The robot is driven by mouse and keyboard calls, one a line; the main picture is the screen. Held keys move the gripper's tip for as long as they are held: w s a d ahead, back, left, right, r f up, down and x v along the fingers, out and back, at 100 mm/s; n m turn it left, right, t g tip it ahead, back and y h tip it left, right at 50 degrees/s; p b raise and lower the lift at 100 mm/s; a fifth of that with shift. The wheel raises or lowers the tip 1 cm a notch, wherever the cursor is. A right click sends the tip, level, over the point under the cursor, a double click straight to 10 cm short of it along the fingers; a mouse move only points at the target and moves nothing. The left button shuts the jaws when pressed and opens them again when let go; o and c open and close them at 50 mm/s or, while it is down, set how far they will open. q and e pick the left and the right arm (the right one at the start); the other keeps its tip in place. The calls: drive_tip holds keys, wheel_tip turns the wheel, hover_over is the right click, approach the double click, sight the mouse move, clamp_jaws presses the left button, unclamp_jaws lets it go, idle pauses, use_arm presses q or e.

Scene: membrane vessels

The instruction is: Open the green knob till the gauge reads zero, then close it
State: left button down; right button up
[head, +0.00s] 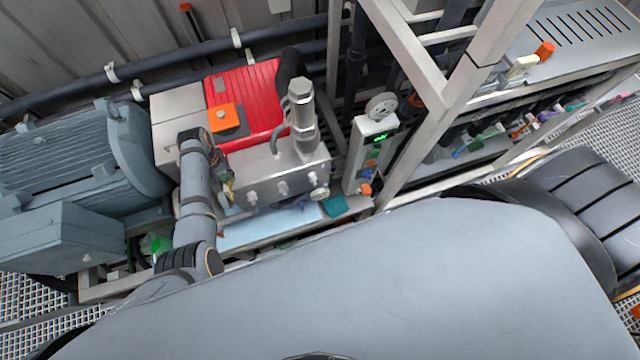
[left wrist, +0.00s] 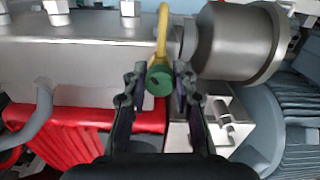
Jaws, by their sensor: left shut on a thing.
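The green knob (left wrist: 159,80) sits at the end of a yellow pipe (left wrist: 162,35) in the left wrist view. My left gripper (left wrist: 158,85) has one finger on each side of it and is shut on it. In the head view my left arm reaches up to the silver pump block, and its gripper (head: 222,168) is partly hidden there; I cannot make out the knob. A small round gauge (head: 319,179) is on the block's right end; its reading is too small to tell. A green digital display (head: 380,138) shows on a grey post. My right gripper is not in view.
A large blue-grey motor (head: 75,155) stands left of the pump. A red cover (head: 245,100) with an orange box (head: 224,117) lies behind. A grey metal frame (head: 440,80) rises to the right. In the left wrist view a silver cylinder (left wrist: 235,42) is close beside my gripper.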

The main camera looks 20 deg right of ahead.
use_arm(q)
drive_tip(key=m, duration=0.8)
drive_tip(key=c, duration=1)
unclamp_jaws()
wheel_tip(320, 180, up, 12)
